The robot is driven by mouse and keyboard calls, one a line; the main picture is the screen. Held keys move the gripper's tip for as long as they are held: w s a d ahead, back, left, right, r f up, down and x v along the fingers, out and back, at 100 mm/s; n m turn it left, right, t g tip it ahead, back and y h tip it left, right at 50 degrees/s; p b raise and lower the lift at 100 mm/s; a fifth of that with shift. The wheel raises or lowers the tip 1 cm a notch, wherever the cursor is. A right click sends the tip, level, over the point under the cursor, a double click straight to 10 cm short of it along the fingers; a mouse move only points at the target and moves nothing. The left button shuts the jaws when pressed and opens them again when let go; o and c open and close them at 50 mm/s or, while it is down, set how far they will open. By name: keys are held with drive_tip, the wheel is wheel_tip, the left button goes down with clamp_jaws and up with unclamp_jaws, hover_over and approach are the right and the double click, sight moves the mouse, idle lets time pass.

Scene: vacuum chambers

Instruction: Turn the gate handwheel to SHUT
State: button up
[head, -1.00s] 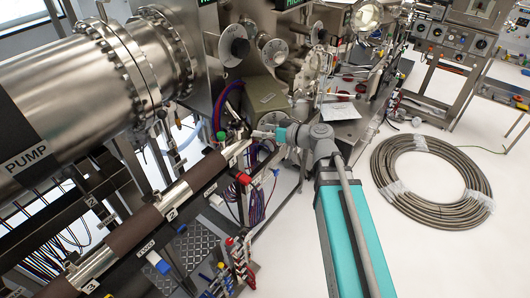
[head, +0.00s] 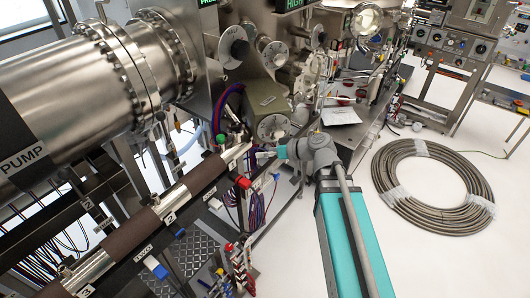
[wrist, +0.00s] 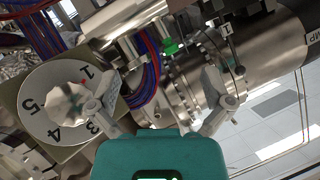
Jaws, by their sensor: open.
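Several round dials show in the head view: one with a silver knob (head: 233,47) on the upper steel panel, another (head: 277,54) to its right, and a lower one (head: 272,127) on a khaki box (head: 267,98). I cannot tell which is the gate handwheel; no SHUT mark is readable. In the wrist view a white dial (wrist: 60,104) with a lobed silver knob and numbers, including 1, 3, 4 and 5, is at the left. My gripper (head: 262,153) is just below the khaki box's dial. In the wrist view my gripper (wrist: 160,102) has its fingers apart, with nothing between them.
A large steel PUMP cylinder (head: 75,92) fills the upper left. A brown-wrapped pipe (head: 130,232) with coloured fittings runs below it, left of my arm. Red and blue cables (wrist: 147,72) hang near the dial. A hose coil (head: 384,175) lies on the white floor at right.

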drive_tip(key=shift+r, duration=0.1)
drive_tip(key=n+t+y+p, duration=0.1)
drive_tip(key=t+y+p, duration=0.45)
drive_tip(key=t, duration=0.45)
approach(244, 52)
drive_tip(key=s+d, duration=0.1)
drive_tip(key=d, duration=0.1)
drive_tip(key=shift+s+d+f+p, duration=0.1)
drive_tip(key=shift+s+f+p, duration=0.1)
drive_tip(key=shift+f+p, duration=0.15)
drive_tip(key=shift+r+g, duration=0.1)
drive_tip(key=shift+g, duration=0.2)
drive_tip(key=p+x, duration=0.5)
drive_tip(key=x, duration=0.8)
drive_tip(key=shift+w+a, duration=0.3)
drive_tip(key=c, duration=0.9)
